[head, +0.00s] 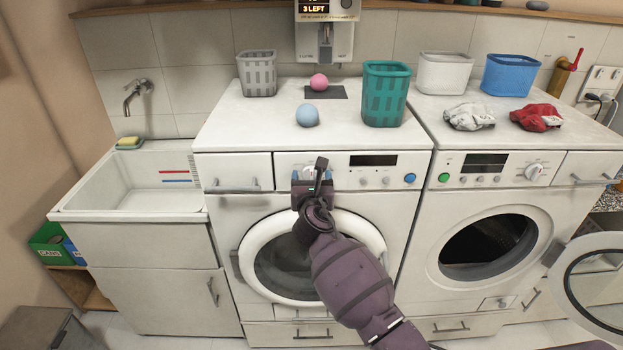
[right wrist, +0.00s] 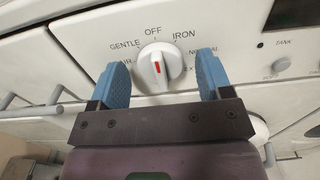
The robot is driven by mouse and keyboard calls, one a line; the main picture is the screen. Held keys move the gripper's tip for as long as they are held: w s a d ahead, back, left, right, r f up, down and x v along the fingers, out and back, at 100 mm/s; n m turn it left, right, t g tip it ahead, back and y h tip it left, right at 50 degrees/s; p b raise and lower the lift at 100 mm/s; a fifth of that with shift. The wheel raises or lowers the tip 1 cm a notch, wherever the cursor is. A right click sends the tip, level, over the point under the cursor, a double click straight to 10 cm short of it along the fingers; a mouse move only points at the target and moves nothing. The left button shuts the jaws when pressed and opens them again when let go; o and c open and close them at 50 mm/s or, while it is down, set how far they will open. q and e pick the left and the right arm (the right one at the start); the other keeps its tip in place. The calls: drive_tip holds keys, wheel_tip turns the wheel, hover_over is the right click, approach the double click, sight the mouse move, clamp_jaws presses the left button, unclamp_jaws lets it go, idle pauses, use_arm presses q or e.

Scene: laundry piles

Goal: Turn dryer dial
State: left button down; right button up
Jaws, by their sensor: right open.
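The dryer dial (right wrist: 160,66) is a round white knob with a red mark. It shows between the fingers in the right wrist view, with labels such as OFF, GENTLE and IRON around it; the red mark points up toward OFF. My right gripper (right wrist: 160,82) is open, with one blue finger on each side of the dial; I cannot tell whether they touch it. My left gripper is not in view.
The right machine (head: 408,245) has its round door (head: 596,285) swung open to the right. Baskets, two balls and crumpled clothes stand on the machine tops. A white sink (head: 130,185) is at the left. A dispenser (head: 326,40) hangs on the wall.

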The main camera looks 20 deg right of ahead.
drive_tip(key=shift+w, duration=0.1)
drive_tip(key=shift+c, duration=0.3)
drive_tip(key=c, duration=0.8)
drive_tip(key=m+b, duration=0.1)
drive_tip(key=m, duration=0.3)
drive_tip(key=shift+d+m, duration=0.1)
drive_tip(key=shift+m, duration=0.2)
drive_tip(key=shift+d+f+m+b, duration=0.15)
drive_tip(key=shift+m+b, duration=0.65)
drive_tip(key=shift+m, duration=2.05)
drive_tip(key=shift+a+f+m+b, duration=0.1)
drive_tip(key=shift+m+b, duration=0.7)
drive_tip(key=shift+m, duration=2.05)
drive_tip(key=shift+d, duration=0.1)
